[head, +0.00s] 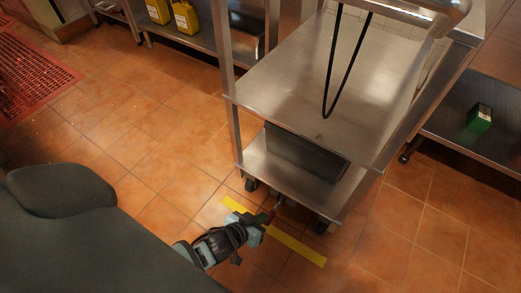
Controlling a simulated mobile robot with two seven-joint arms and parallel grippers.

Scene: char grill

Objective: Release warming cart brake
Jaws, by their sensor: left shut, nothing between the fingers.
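The steel warming cart (310,88) stands on the tiled floor in the head view, with an upper and a lower shelf and dark casters below. My left gripper (268,219) is shut and empty, low at the cart's near bottom edge. A small reddish part (271,214), perhaps the brake pedal, shows at its fingertips. I cannot tell whether they touch or how the brake is set. My right gripper is not in view.
A yellow floor strip (298,247) runs beneath my gripper. A dark box (305,152) sits on the cart's lower shelf. A steel table with a green box (479,118) is at right. Yellow jugs (185,17) stand on a back shelf. Floor at left is clear up to a red mat (30,75).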

